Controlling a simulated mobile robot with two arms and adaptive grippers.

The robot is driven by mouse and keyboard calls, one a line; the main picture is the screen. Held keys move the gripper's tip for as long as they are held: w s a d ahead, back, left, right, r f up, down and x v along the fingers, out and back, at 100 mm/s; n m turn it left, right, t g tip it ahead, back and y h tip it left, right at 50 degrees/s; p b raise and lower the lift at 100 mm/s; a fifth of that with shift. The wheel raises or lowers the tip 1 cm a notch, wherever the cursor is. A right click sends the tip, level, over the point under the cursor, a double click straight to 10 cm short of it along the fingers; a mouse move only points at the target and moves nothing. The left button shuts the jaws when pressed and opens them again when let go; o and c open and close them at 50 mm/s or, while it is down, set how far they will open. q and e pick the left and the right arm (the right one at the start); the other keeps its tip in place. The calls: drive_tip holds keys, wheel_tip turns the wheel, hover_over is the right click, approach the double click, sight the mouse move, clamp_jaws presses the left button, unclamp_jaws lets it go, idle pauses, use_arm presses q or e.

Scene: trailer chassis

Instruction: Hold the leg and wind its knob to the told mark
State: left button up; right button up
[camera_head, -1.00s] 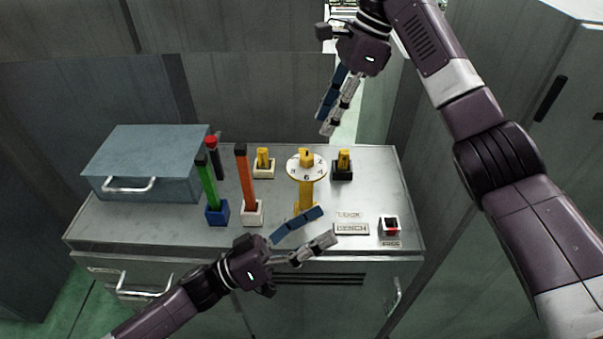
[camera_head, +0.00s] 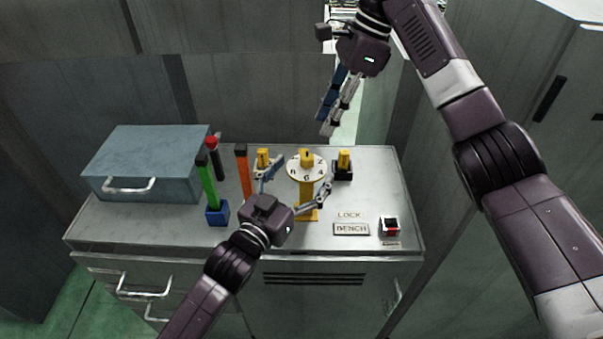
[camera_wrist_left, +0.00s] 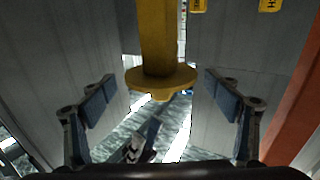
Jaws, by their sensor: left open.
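The yellow leg (camera_head: 308,207) stands upright on the metal bench top, with a white numbered dial (camera_head: 294,166) and a yellow knob (camera_head: 306,157) at its top. The digits 2, 4, 6 and 8 show. The black line on the knob points away from me. My left gripper (camera_head: 302,176) is open, with one finger on each side of the leg below the dial. In the left wrist view the leg (camera_wrist_left: 158,40) and its round flange (camera_wrist_left: 160,78) lie between the spread fingers, with gaps on both sides. My right gripper (camera_head: 326,124) hangs higher, behind the bench, open and empty.
Left of the leg stand an orange stick (camera_head: 243,175), a green stick (camera_head: 207,185) in a blue base, a red-topped stick (camera_head: 213,155) and a grey box (camera_head: 145,160). Yellow pieces (camera_head: 263,158) (camera_head: 344,158) flank the dial. A switch (camera_head: 390,226) and LOCK and BENCH labels (camera_head: 351,229) are at the right.

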sight(316, 156)
use_arm(q)
drive_tip(key=shift+w+f, duration=0.2)
drive_tip(key=x, duration=0.7)
drive_tip(key=shift+w+d+f, duration=0.1)
drive_tip(key=shift+w, duration=0.05)
drive_tip(key=shift+c, duration=0.3)
drive_tip(key=c, duration=1.8)
